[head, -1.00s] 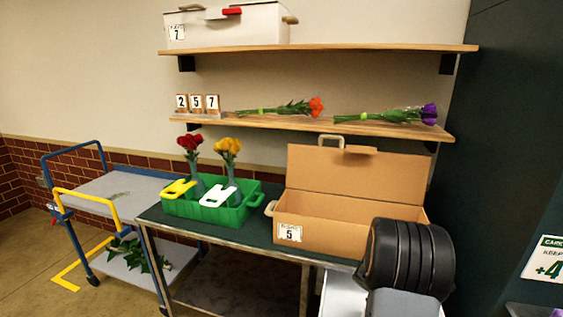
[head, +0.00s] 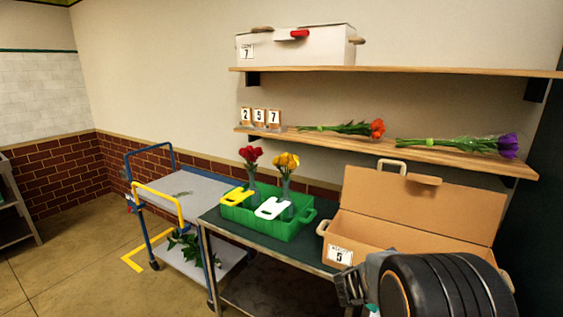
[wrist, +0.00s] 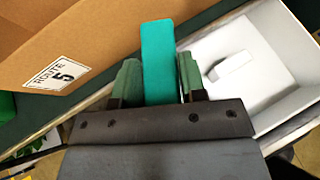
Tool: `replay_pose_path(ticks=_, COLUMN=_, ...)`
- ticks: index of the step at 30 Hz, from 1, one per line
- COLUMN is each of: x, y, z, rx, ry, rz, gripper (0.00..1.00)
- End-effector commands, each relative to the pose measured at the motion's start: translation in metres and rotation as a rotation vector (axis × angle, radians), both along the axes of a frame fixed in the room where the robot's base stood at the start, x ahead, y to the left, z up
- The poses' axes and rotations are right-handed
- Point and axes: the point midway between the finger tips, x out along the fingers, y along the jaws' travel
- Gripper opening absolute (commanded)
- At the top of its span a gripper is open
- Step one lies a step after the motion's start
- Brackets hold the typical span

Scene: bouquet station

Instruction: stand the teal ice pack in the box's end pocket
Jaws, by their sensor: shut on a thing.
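The teal ice pack (wrist: 158,62) stands up between my two green-padded fingers in the wrist view. My gripper (wrist: 160,82) is shut on it. A small teal sliver (head: 373,311) shows at the bottom edge of the head view, below my gripper (head: 352,287). The cardboard box (head: 415,237) labelled 5 stands with its lid up on the green table, behind my arm. In the wrist view the box's labelled wall (wrist: 110,30) is left of the pack, and the pack is outside the box. The box's inside and end pocket are mostly hidden.
A green crate (head: 290,229) with vases of red and yellow flowers stands left of the box. A white bin (wrist: 292,52) with a white item lies right of the pack. A shelf (head: 430,155) holds bouquets above. A blue cart (head: 185,190) stands left.

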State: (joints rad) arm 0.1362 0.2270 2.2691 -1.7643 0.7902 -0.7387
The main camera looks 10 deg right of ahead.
Motion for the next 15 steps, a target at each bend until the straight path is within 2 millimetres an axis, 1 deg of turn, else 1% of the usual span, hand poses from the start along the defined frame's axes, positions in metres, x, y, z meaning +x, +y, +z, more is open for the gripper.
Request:
replay_pose_path(ticks=1, x=0.012, y=0.027, z=0.006, rx=-0.001, ry=0.000, rz=0.115, gripper=0.05)
replay_pose_path(ticks=2, x=0.018, y=0.042, z=0.007, rx=0.000, ry=0.000, rz=0.178, gripper=0.05)
replay_pose_path(ticks=3, x=0.024, y=0.060, z=0.009, rx=-0.001, ry=0.000, rz=0.256, gripper=0.05)
replay_pose_path(ticks=6, x=0.033, y=0.102, z=0.011, rx=0.000, ry=0.001, rz=0.428, gripper=0.05)
replay_pose_path(ticks=9, x=0.037, y=0.136, z=0.012, rx=0.000, ry=0.000, rz=0.563, gripper=0.05)
replay_pose_path(ticks=10, x=0.037, y=0.144, z=0.012, rx=0.000, ry=0.000, rz=0.596, gripper=0.05)
replay_pose_path(ticks=12, x=0.037, y=0.159, z=0.012, rx=-0.001, ry=0.001, rz=0.657, gripper=0.05)
replay_pose_path(ticks=15, x=0.037, y=0.173, z=0.012, rx=0.000, ry=0.000, rz=0.715, gripper=0.05)
